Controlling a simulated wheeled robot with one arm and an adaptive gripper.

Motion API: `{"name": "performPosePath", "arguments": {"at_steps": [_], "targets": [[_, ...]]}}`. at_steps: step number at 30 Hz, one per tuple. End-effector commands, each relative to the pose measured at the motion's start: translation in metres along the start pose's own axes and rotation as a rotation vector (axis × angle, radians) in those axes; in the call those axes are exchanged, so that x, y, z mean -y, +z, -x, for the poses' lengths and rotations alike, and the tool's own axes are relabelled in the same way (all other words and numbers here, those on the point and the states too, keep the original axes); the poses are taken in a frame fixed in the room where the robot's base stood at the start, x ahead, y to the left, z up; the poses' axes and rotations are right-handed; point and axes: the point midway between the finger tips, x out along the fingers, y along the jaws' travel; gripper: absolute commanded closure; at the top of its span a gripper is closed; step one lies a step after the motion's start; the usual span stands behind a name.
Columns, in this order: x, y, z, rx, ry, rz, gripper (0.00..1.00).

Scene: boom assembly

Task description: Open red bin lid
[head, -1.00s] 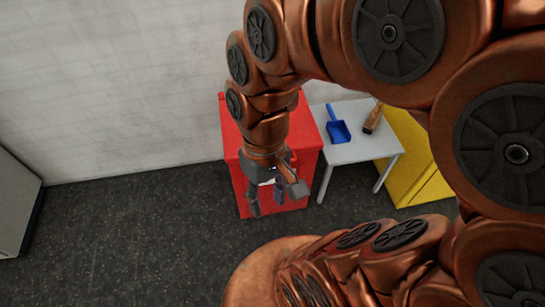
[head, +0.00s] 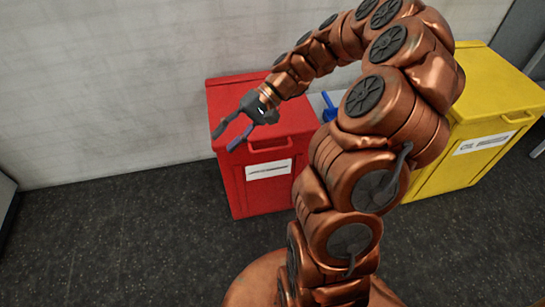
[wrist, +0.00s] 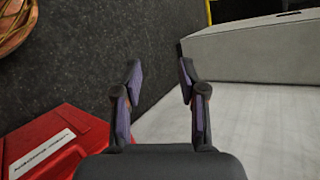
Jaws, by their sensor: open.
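The red bin (head: 238,188) stands against the wall in the head view, with its lid (head: 235,92) shut. A handle (head: 268,148) runs along the lid's front edge, above a white label (head: 269,169). My gripper (head: 226,140) is open and empty. It points left and toward the viewer, and appears above the lid's front left part; its exact height cannot be told. In the wrist view my gripper (wrist: 160,72) has its fingers spread with nothing between them. The red bin (wrist: 75,125) lies at lower left there, off to the side of the fingers.
A yellow bin (head: 490,90) stands to the right. Between the bins, a blue scoop (head: 328,108) is partly hidden behind my arm. A grey box (wrist: 250,50) shows at the upper right in the wrist view. Dark floor (head: 110,230) left of the red bin is clear.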

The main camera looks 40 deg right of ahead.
Motion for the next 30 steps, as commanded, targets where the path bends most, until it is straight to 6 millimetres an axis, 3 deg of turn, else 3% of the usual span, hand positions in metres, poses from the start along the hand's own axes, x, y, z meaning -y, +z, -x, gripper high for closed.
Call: {"name": "performPosePath", "arguments": {"at_steps": [1, 3, 9, 13, 18, 24, 30], "targets": [[-0.021, -0.020, 0.001, -0.022, -0.054, -0.032, 0.59], [-0.041, -0.041, 0.009, -0.055, -0.122, -0.069, 0.59], [-0.112, -0.096, 0.037, -0.171, -0.311, -0.180, 0.59], [-0.170, -0.125, 0.056, -0.259, -0.422, -0.257, 0.59], [-0.234, -0.145, 0.074, -0.354, -0.522, -0.338, 0.59], [-0.269, -0.152, 0.085, -0.412, -0.574, -0.381, 0.59], [-0.272, -0.155, 0.083, -0.420, -0.582, -0.388, 0.59]]}}
